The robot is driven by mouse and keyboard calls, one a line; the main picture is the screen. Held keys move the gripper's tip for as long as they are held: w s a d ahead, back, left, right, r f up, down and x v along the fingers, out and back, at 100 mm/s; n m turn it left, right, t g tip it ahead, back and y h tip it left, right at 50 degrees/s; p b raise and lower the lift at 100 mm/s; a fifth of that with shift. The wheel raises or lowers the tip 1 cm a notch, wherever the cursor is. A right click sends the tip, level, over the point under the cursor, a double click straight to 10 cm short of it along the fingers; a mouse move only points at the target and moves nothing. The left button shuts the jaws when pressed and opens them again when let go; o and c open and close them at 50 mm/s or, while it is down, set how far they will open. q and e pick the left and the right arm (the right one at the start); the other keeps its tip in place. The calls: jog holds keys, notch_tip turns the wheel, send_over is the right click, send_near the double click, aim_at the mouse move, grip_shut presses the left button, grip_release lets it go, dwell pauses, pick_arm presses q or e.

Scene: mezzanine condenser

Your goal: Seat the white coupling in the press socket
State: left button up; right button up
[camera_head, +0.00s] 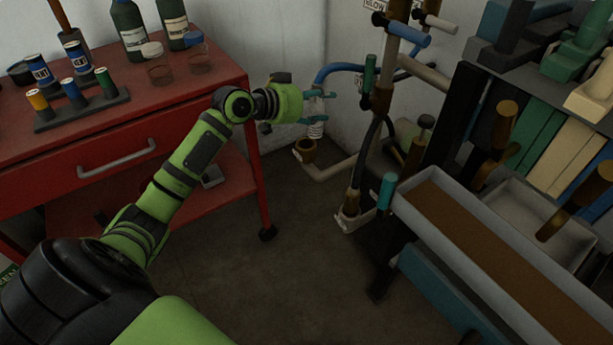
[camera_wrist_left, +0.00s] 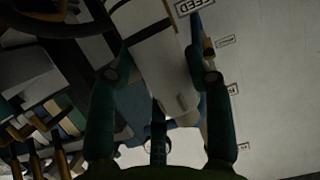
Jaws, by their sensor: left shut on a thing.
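My left gripper (camera_head: 316,106) reaches in from the left and is shut on the white coupling (camera_head: 316,129). The coupling's ribbed lower part hangs below the fingers. My right gripper is not in view.
A blue hose (camera_head: 337,69) curves beside my gripper to a pipe stand with valves (camera_head: 383,80). A red cart (camera_head: 120,115) with bottles and small cans stands left. A long trough (camera_head: 480,255) is right. The floor between is clear.

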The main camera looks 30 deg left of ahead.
pick_arm(q)
jog(key=n+y+b, duration=0.2)
jog(key=b, duration=0.1)
send_over(306, 150)
jog(key=w, duration=0.2)
notch_tip(306, 150, down, 3)
jog(key=shift+t, duration=0.5)
jog(key=f, duration=0.6)
jog(key=f+b, duration=0.1)
jog(key=f, duration=0.2)
jog(key=shift+a+f, duration=0.15)
jog(key=shift+a, duration=0.25)
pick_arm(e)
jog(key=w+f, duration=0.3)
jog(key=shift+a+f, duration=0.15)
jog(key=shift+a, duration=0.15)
pick_arm(q)
jog(key=shift+f, duration=0.1)
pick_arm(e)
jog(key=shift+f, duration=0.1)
pick_arm(q)
jog(key=o, duration=1)
jog(key=shift+f+b, duration=0.2)
jog(key=shift+b, duration=0.1)
jog(key=o, duration=0.4)
jog(key=shift+s+r, duration=0.1)
